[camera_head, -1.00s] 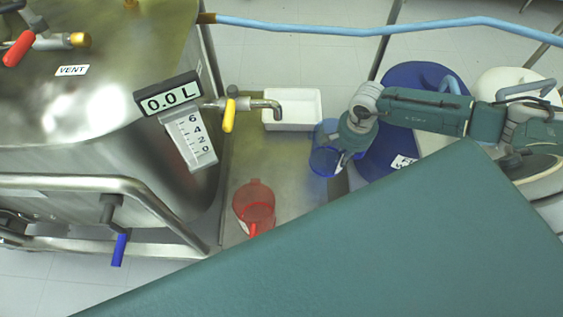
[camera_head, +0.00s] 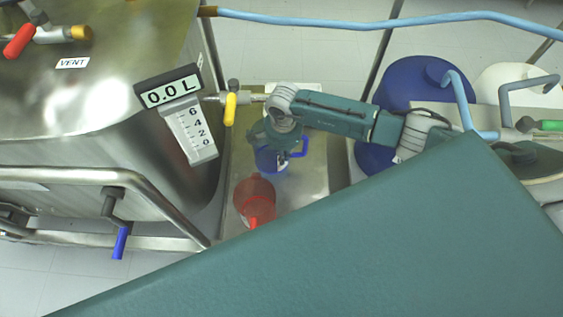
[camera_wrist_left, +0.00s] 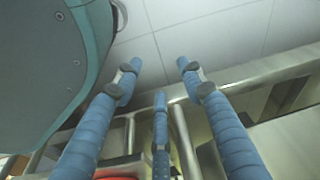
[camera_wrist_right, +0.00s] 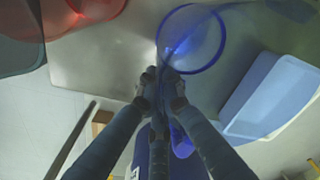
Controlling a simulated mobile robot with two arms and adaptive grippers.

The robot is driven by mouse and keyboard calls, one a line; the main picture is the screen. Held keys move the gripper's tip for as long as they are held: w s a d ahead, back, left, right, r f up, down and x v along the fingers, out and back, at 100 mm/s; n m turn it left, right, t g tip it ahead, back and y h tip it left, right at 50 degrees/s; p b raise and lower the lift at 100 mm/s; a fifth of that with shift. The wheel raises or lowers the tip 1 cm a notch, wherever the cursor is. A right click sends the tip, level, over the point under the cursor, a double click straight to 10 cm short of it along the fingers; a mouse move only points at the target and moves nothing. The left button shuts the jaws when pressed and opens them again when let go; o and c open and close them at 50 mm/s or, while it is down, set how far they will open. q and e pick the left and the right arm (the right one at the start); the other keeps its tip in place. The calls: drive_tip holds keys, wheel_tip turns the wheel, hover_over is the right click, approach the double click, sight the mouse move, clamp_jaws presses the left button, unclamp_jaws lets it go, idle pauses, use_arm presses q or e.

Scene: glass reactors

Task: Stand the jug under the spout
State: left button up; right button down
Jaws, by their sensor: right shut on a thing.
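My right gripper (camera_head: 275,135) is shut on the clear blue jug (camera_head: 268,161), whose handle points right in the head view. In the right wrist view the fingers (camera_wrist_right: 163,82) close at the edge of the blue jug (camera_wrist_right: 192,38). The jug is over the metal tray beside the tank, near the spout (camera_head: 252,97); the spout's end is hidden by my wrist. I cannot tell whether the jug touches the tray. A red jug (camera_head: 255,196) stands just in front of it. My left gripper (camera_wrist_left: 158,75) is open and empty, seen only in the left wrist view.
The tank has a yellow valve handle (camera_head: 230,108) on the spout and a 0.0 L display (camera_head: 168,94). A white bin (camera_wrist_right: 265,95) is beyond the jug, mostly hidden in the head view. A big blue drum (camera_head: 405,85) stands right of the tray (camera_head: 310,180).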

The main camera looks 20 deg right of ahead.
sight(281, 170)
wheel_tip(281, 170, down, 4)
drive_tip(key=shift+a+b, duration=0.1)
drive_tip(key=shift+b, duration=0.3)
drive_tip(key=shift+w+a+f, duration=0.15)
drive_tip(key=shift+f, duration=0.1)
use_arm(q)
drive_tip(key=shift+w+r, duration=0.25)
drive_tip(key=shift+r, duration=0.3)
drive_tip(key=shift+w+r, duration=0.25)
drive_tip(key=shift+r, duration=0.3)
use_arm(e)
drive_tip(key=shift+f, duration=0.1)
drive_tip(key=c, duration=1.9)
unclamp_jaws()
use_arm(q)
drive_tip(key=shift+w+r, duration=0.25)
drive_tip(key=shift+r, duration=0.15)
drive_tip(key=s+f, duration=0.1)
drive_tip(key=s+f+p, duration=0.1)
drive_tip(key=f, duration=0.1)
drive_tip(key=s+f, duration=0.1)
drive_tip(key=shift+s+a+f, duration=0.1)
drive_tip(key=shift+a+f, duration=0.05)
drive_tip(key=shift+f, duration=0.25)
use_arm(e)
wheel_tip(281, 170, up, 8)
drive_tip(key=shift+f, duration=0.1)
